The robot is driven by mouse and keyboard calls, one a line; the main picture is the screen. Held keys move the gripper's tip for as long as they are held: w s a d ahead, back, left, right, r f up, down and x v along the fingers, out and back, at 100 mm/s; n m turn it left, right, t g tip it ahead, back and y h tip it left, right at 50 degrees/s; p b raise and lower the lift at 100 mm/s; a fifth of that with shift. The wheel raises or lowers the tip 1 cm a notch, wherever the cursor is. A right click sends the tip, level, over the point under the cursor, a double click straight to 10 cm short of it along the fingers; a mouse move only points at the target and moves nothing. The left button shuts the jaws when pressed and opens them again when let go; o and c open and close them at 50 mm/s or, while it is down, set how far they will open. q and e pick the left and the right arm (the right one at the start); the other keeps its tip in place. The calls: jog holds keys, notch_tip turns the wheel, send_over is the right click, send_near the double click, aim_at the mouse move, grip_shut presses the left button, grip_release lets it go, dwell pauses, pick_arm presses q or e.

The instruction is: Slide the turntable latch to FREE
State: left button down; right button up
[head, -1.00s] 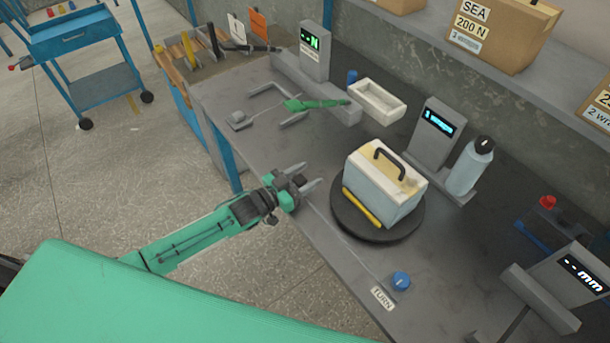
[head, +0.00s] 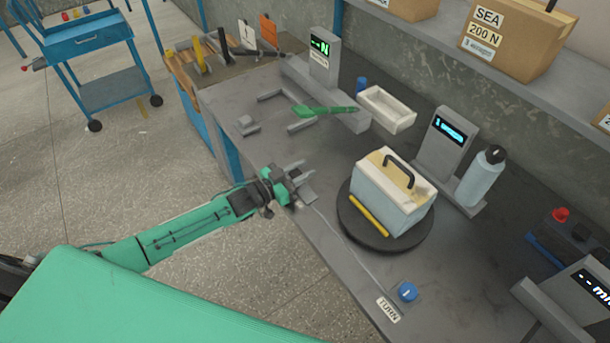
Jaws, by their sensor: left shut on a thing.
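The dark round turntable (head: 360,232) lies on the grey bench and bears a white-and-cream case (head: 389,203) with a black handle and a yellow bar on its near side. My left gripper (head: 302,176) is at the bench's front edge, left of the turntable and apart from it. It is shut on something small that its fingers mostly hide. A small grey piece (head: 309,198) shows beside the fingers; I cannot tell for certain that it is the latch. No FREE marking is readable. My right gripper is not in view.
A thin line runs along the bench from near the gripper towards the knob. Behind the turntable stand a lit display (head: 445,140) and a bottle (head: 481,176). A green tool (head: 325,111) and white tray (head: 386,110) lie farther back. Open floor is at the left.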

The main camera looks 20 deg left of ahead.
pick_arm(q)
jog(key=c, duration=1.1)
grip_release()
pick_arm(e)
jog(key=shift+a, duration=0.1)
pick_arm(q)
jog(key=shift+s+a+f, duration=0.1)
jog(key=shift+s+a, duration=0.1)
jog(key=shift+s, duration=0.1)
jog(key=b+v, duration=0.2)
jog(key=v, duration=1.1)
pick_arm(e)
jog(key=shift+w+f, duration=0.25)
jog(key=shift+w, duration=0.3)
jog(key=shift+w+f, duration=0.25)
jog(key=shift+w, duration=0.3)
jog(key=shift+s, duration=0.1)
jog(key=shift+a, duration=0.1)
